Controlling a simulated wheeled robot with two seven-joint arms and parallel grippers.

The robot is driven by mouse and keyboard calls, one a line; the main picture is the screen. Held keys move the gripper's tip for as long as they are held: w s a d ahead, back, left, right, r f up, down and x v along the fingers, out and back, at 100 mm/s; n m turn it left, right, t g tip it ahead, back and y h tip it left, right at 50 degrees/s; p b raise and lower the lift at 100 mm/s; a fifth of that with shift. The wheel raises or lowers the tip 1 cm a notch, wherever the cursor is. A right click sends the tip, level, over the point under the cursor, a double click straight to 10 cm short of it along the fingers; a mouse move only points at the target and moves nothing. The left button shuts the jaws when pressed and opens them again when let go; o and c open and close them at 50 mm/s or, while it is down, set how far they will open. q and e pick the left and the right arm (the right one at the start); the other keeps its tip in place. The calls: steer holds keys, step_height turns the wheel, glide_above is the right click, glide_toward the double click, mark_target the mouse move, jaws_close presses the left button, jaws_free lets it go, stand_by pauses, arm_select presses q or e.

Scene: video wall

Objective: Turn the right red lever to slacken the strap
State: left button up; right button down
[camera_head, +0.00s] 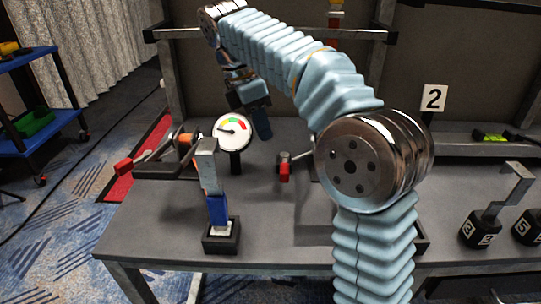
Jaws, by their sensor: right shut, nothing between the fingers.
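A short red lever (285,173) on a small metal fitting stands on the grey table near its middle, to the right of a round dial gauge (232,131). Another red-handled lever (125,166) sticks out to the left from a metal mechanism at the table's left end. I cannot clearly make out the strap. My right gripper (261,124) points down beside the gauge, above and left of the middle red lever and apart from it. It is shut and empty. My left gripper is not in view.
An upright grey and blue piece stands on a black base (221,240) at the front left. Numbered black weights (480,230) stand at the right. My right arm hides the table's middle right. A blue cart (28,100) is at the far left.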

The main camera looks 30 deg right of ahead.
mark_target(284, 165)
steer(key=f+m+b, duration=0.1)
steer(key=f, duration=0.1)
steer(key=f+m+b, duration=0.1)
steer(key=f+b, duration=0.1)
steer(key=f, duration=0.1)
steer(key=s+f+m+h+b, duration=0.1)
steer(key=f+m+b, duration=0.1)
steer(key=shift+d+f+g, duration=0.2)
steer(key=shift+d+g, duration=0.05)
steer(key=shift+g, duration=0.15)
steer(key=shift+s+d+f, duration=0.15)
steer(key=shift+f, duration=0.2)
